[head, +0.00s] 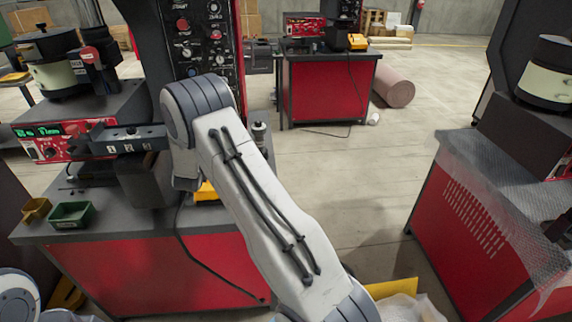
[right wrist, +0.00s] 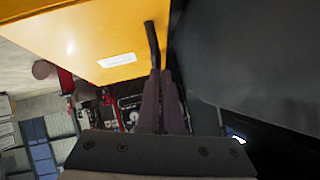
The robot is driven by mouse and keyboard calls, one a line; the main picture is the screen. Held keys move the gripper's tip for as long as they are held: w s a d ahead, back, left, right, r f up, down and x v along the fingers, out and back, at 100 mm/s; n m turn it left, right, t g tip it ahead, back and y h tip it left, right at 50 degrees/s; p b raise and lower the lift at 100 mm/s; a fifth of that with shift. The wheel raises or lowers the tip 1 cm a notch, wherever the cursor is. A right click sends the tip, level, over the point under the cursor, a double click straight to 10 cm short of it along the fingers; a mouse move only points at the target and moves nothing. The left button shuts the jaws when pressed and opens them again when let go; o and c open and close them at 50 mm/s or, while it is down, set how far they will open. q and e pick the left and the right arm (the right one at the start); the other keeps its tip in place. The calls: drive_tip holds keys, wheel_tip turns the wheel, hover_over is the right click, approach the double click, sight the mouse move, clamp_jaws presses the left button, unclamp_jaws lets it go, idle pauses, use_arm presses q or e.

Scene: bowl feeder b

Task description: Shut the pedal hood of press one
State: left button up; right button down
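A yellow hood (right wrist: 90,35) with a white label fills the upper left of the right wrist view, close to my right gripper. A dark rod-like handle (right wrist: 152,42) stands out along its right edge. The fingers of my right gripper (right wrist: 161,76) are together, with their tips at the lower end of this handle; I cannot tell whether they hold it. In the head view only a small yellow piece (head: 206,191) shows beside my right arm, on the near left red bench (head: 180,268). My right gripper is hidden there behind the arm. My left gripper is out of view.
A dark press column (head: 205,45) with knobs rises behind my arm. A grey block marked with numbers (head: 130,139) and a green bin (head: 72,215) are at left. Another red bench (head: 480,220) stands at right. Open floor (head: 370,180) lies between the benches.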

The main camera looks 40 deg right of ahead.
drive_tip(key=shift+a+f, duration=0.15)
drive_tip(key=shift+f, duration=0.05)
idle(0.3)
drive_tip(key=shift+r, duration=0.3)
drive_tip(key=w+d+r+v, duration=0.1)
drive_tip(key=r+v, duration=0.1)
drive_tip(key=v, duration=1.1)
drive_tip(key=s+a+r+n+g+y, duration=0.15)
drive_tip(key=s+a+n+y, duration=0.25)
drive_tip(key=s+a, duration=0.5)
drive_tip(key=s+a+r+n+g+y, duration=0.15)
drive_tip(key=s+a+n+y, duration=0.3)
drive_tip(key=a, duration=0.85)
drive_tip(key=s+d+n+g+h, duration=0.1)
drive_tip(key=s+n+g, duration=0.6)
drive_tip(key=s, duration=1.8)
drive_tip(key=shift+s+d+n+g+h+p, duration=0.35)
drive_tip(key=shift+n+h+p, duration=0.1)
drive_tip(key=shift+n+h, duration=0.1)
